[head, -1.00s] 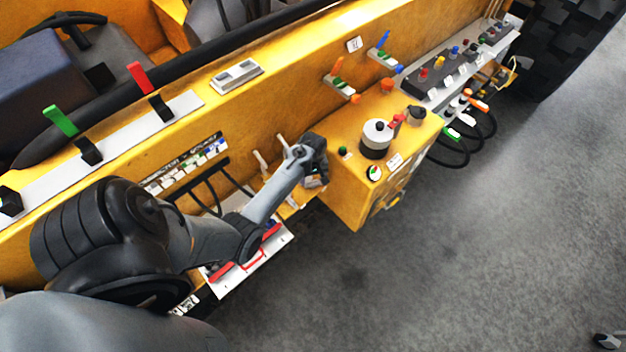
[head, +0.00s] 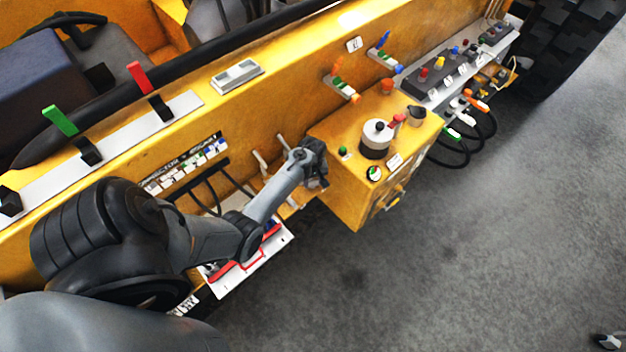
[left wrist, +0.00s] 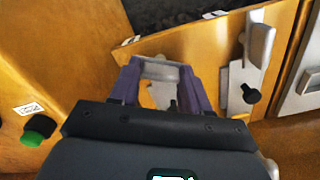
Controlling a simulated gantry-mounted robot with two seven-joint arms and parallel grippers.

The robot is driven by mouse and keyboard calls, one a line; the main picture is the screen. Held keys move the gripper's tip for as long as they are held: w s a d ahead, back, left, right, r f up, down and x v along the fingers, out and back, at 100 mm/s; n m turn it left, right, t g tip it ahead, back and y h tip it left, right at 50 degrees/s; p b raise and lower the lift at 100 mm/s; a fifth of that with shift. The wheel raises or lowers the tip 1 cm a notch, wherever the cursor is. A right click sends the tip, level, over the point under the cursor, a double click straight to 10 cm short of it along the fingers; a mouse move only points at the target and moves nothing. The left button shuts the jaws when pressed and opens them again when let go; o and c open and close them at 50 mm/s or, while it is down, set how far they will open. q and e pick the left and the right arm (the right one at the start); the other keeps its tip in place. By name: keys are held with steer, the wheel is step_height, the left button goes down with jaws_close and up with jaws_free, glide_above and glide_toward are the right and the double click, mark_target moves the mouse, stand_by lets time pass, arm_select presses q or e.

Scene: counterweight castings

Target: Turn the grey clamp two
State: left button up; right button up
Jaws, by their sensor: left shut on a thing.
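My left gripper (head: 317,170) is at the left end of the yellow box on the machine's side, and the arm hides part of it in the head view. In the left wrist view its purple fingers (left wrist: 161,82) are shut on a pale grey clamp (left wrist: 157,69) beside a yellow panel. The far end of this clamp is hidden. Another grey clamp (left wrist: 259,42) with a black knob stands to the right, apart from the fingers. No number shows on either clamp. Two pale levers (head: 261,163) (head: 284,143) show beside my wrist in the head view.
The yellow box (head: 340,200) carries a white-topped round pot (head: 376,138) and a green button (head: 343,150), which also shows in the left wrist view (left wrist: 39,129). Black hoses (head: 207,198) hang left of my gripper. Open grey floor (head: 430,260) lies in front.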

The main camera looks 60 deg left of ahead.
arm_select(q)
steer(key=shift+r+m+p, duration=0.15)
steer(key=shift+m+p, duration=0.8)
steer(key=shift+m, duration=0.15)
steer(key=m+p, duration=0.1)
steer(key=m, duration=0.1)
steer(key=shift+m+p, duration=0.3)
steer(key=shift+p, duration=0.05)
steer(key=m+p, duration=0.1)
steer(key=m, duration=0.2)
steer(key=shift+m+p, duration=0.75)
steer(key=shift+m, duration=1.35)
steer(key=shift+f, duration=0.2)
steer(key=o, duration=1.1)
steer(key=shift+c, duration=0.2)
